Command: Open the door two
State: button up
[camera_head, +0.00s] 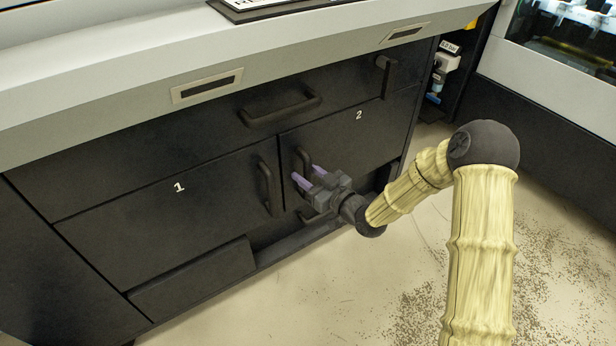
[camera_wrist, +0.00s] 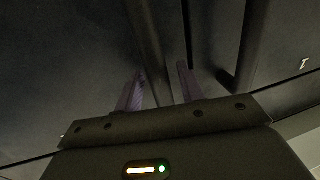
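Door two (camera_head: 352,140), black with a white "2", looks shut in the head view. Its dark upright handle (camera_head: 303,158) is near its left edge, partly hidden by my gripper. My gripper (camera_head: 306,172) is at this handle, its two purple fingers pointing to the door. In the wrist view, the fingers of my gripper (camera_wrist: 162,80) are apart, with the handle bar (camera_wrist: 148,45) running between them. The bar is nearer the left finger; I cannot tell whether they touch.
Door one (camera_head: 150,215), with its own upright handle (camera_head: 265,188), stands to the left, close to my gripper. A drawer with a long handle (camera_head: 280,108) is above. A lower ledge (camera_head: 300,240) runs beneath the doors. The floor (camera_head: 330,290) in front is clear.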

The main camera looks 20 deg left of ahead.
grip_shut()
jog(key=shift+d, duration=0.1)
